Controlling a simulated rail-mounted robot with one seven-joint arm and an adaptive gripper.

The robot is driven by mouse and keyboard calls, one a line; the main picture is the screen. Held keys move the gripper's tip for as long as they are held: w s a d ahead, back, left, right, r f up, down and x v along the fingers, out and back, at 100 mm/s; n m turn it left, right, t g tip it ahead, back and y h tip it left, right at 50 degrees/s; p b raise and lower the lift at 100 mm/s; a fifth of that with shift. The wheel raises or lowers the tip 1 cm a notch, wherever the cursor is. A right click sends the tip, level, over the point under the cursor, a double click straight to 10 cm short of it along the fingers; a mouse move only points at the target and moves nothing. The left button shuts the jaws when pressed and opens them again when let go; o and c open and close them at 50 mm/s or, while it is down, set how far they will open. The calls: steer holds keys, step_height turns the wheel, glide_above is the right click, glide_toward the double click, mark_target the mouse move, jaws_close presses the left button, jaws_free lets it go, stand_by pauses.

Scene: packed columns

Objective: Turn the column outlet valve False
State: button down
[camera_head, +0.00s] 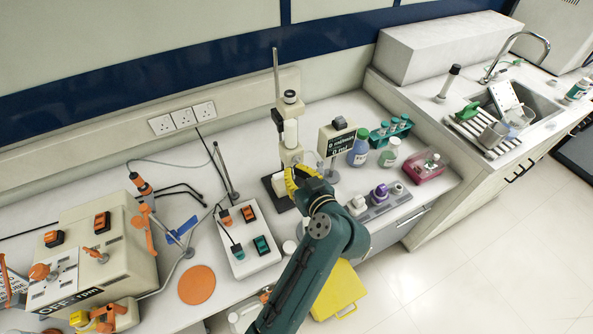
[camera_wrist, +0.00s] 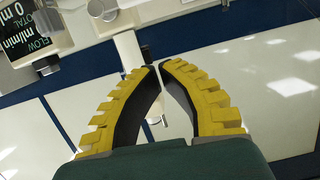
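The packed column (camera_head: 290,133) is a pale upright cylinder on a stand with a tall thin rod (camera_head: 276,70) and a dark base. My gripper (camera_head: 290,182), with yellow fingers, is at the column's lower end, in front of the stand. In the wrist view, the fingertips (camera_wrist: 158,66) are close together with a narrow gap, in front of or beside a white post-like part (camera_wrist: 128,48). Whether they touch it cannot be told. The outlet valve cannot be made out clearly; my gripper and arm cover part of the column's lower end.
A flow display box (camera_head: 336,141) stands right of the column; it also shows in the wrist view (camera_wrist: 45,40). Bottles (camera_head: 359,152) and a tube rack (camera_head: 390,131) are further right. A white switch box (camera_head: 247,238) sits left of my arm. An orange disc (camera_head: 197,284) lies on the bench.

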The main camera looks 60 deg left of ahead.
steer(key=a+f, duration=0.5)
steer(key=a, duration=0.1)
steer(key=shift+f, duration=0.25)
steer(key=shift+s+f+n+b, duration=0.1)
steer(key=shift+f+n+b, duration=0.2)
steer(key=shift+f+b, duration=0.65)
steer(key=shift+r, duration=0.4)
